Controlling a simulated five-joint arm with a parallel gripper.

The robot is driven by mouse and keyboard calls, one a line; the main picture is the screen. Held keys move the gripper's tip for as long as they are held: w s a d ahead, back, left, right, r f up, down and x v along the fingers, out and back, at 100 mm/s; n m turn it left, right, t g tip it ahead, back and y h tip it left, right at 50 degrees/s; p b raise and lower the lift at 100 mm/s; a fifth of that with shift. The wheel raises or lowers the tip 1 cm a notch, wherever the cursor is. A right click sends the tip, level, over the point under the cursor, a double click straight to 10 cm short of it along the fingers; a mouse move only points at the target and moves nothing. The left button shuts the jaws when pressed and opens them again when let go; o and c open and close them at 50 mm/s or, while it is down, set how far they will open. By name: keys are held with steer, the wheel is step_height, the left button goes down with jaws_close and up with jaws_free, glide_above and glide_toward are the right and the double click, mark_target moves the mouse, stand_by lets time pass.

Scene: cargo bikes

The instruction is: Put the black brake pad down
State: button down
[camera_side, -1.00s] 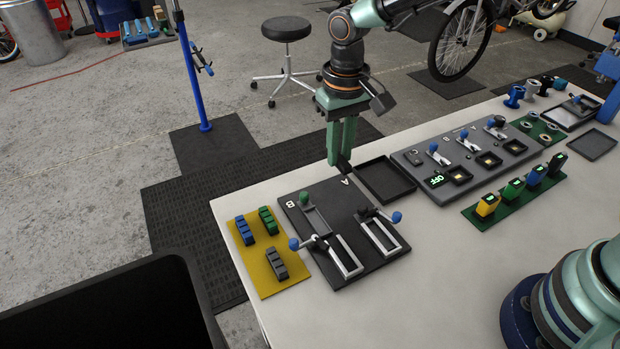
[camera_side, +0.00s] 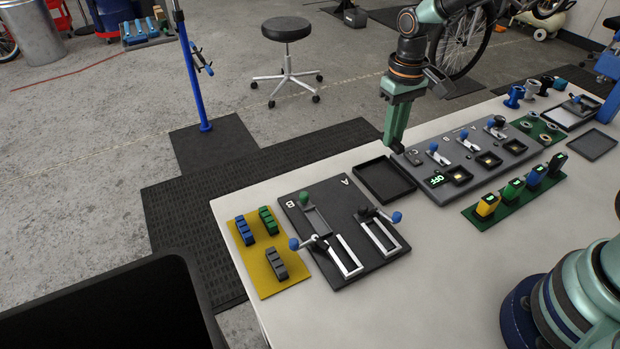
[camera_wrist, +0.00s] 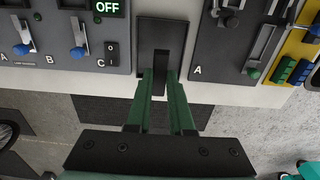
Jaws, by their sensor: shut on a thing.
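My gripper (camera_side: 396,142) points down near the far edge of the table, beside the left end of the grey switch panel. In the wrist view, my gripper (camera_wrist: 160,72) is shut on the black brake pad (camera_wrist: 159,60), a small dark block between the fingertips. The pad shows against the black tray (camera_wrist: 176,28), and little contrast makes its outline hard to read. In the side view the empty-looking black tray (camera_side: 408,190) lies on the table, just in front and left of the fingertips. The pad is hardly visible there.
The grey switch panel (camera_side: 410,158) adjoins the tray on the right. The dark board with levers marked A and B (camera_side: 325,245) lies to the left. A yellow mat (camera_side: 243,262) holds blue, green and grey blocks. The table front is clear.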

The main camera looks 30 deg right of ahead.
mark_target(384, 179)
step_height(384, 179, down, 10)
steer(key=shift+r, duration=0.15)
stand_by(0.3)
steer(key=c, duration=0.8)
jaws_free()
steer(key=shift+o, duration=0.2)
